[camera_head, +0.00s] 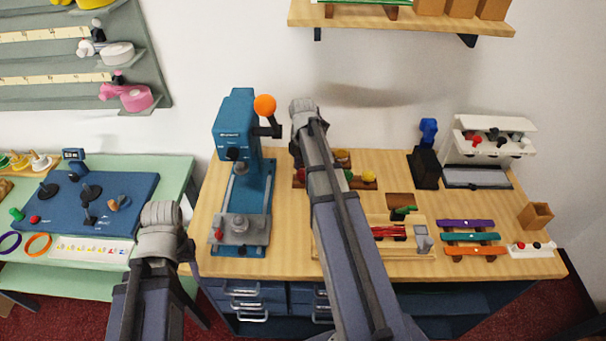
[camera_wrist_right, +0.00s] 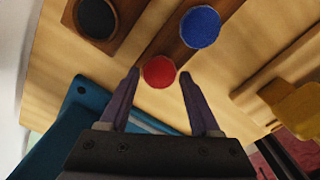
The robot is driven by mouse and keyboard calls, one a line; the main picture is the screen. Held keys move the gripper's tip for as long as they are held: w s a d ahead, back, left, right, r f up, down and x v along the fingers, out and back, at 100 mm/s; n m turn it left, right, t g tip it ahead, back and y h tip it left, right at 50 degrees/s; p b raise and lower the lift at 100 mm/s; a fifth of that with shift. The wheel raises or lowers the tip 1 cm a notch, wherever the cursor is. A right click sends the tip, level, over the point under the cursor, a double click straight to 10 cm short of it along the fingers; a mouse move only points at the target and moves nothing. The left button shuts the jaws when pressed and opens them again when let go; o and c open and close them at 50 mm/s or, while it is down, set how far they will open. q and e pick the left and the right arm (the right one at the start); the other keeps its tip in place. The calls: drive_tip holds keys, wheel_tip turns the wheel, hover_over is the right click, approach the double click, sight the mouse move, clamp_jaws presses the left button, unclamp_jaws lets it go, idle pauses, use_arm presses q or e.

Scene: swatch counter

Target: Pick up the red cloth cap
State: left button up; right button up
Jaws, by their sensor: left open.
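The red cloth cap (camera_wrist_right: 159,72) is round and sits at the end of a dark wooden strip in the right wrist view. My right gripper (camera_wrist_right: 159,78) is open, with one fingertip on each side of the cap and a gap at both sides. My left arm is bent at the lower left in the head view; my left gripper (camera_head: 188,250) is only partly distinguishable and holds nothing visible.
A blue round piece (camera_wrist_right: 200,27) and a dark round piece (camera_wrist_right: 96,18) in a wooden holder are near the cap. A teal press (camera_head: 237,130) with an orange knob stands left of my right arm. A yellow object (camera_wrist_right: 297,106) is to the right in the wrist view.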

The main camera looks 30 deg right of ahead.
drive_tip(key=c, duration=0.4)
drive_tip(key=shift+r, duration=0.15)
wheel_tip(320, 180, up, 10)
drive_tip(key=p, duration=1)
